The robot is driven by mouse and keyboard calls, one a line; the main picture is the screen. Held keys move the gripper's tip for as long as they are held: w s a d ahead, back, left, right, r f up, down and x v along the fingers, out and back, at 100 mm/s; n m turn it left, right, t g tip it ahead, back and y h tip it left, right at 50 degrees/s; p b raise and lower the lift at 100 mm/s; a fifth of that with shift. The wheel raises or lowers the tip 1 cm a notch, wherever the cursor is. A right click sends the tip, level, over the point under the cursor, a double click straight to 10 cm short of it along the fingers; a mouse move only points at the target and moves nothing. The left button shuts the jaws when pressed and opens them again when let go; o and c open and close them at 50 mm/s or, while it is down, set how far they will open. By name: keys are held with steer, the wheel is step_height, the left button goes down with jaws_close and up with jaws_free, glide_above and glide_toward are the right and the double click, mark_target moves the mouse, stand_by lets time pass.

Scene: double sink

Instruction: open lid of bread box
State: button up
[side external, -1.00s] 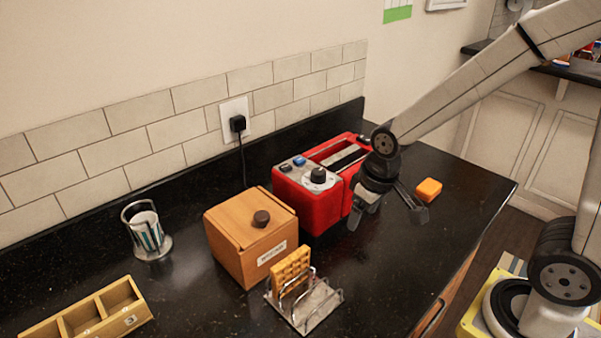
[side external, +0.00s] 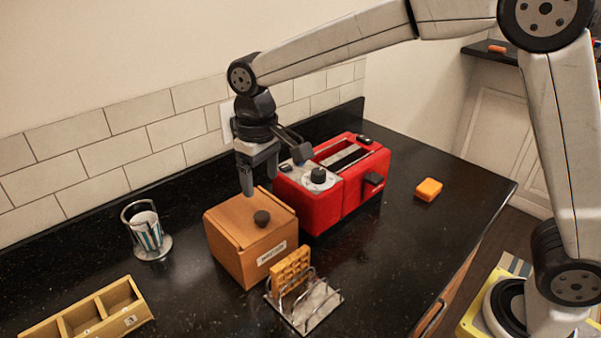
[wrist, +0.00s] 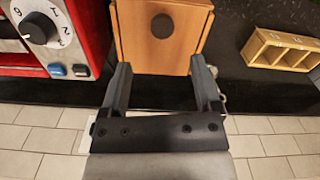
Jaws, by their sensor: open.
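The wooden bread box (side external: 250,253) stands on the black counter, with a white label on its front and a lid (side external: 248,215) that looks closed. A dark round knob (side external: 262,218) sits on the lid. In the wrist view the box lid (wrist: 185,45) is at the top centre, with its knob (wrist: 163,26) beyond my fingertips. My gripper (side external: 275,180) is open and empty, above the back of the box near the wall. In the wrist view its two fingers (wrist: 160,75) are spread apart and the knob is not between them.
A red toaster (side external: 320,212) stands close to the right of the box. A wire rack (side external: 315,308) with a waffle-like slice is in front. A metal holder (side external: 150,240) and a wooden compartment tray (side external: 85,312) are left. An orange block (side external: 429,189) lies right.

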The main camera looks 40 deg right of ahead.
mark_target(262, 215)
steer(key=shift+a+r, duration=0.1)
steer(key=shift+a, duration=0.05)
steer(key=shift+f, duration=3.95)
jaws_close()
